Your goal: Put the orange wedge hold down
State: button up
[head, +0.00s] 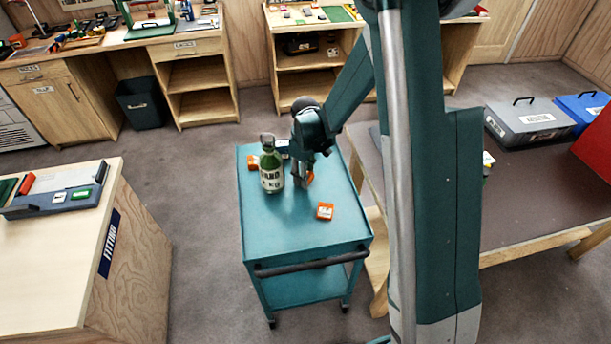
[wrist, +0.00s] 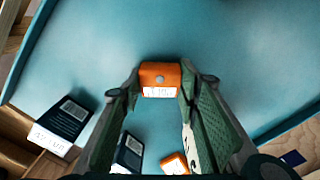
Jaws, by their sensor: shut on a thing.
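The orange wedge hold (wrist: 160,75) is between my fingertips in the wrist view, with a round bolt hole and a white label on it. My gripper (wrist: 160,85) is shut on it. In the head view my gripper (head: 303,182) points down over the teal cart top (head: 285,228), and a bit of the orange hold (head: 311,177) shows beside the fingers. I cannot tell whether the hold touches the cart top.
Other orange pieces lie on the cart, one front right (head: 325,211) and one behind the bottle (head: 252,162). Dark labelled boxes (wrist: 64,120) show in the wrist view. The cart's front area is mostly clear.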

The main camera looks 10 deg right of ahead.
jog(key=shift+f, duration=0.2)
jog(key=o, duration=0.9)
jog(key=shift+r, duration=0.25)
notch_tip(320, 180, up, 12)
jog(key=shift+f+p, duration=0.1)
jog(key=shift+p, duration=0.2)
dwell(0.8)
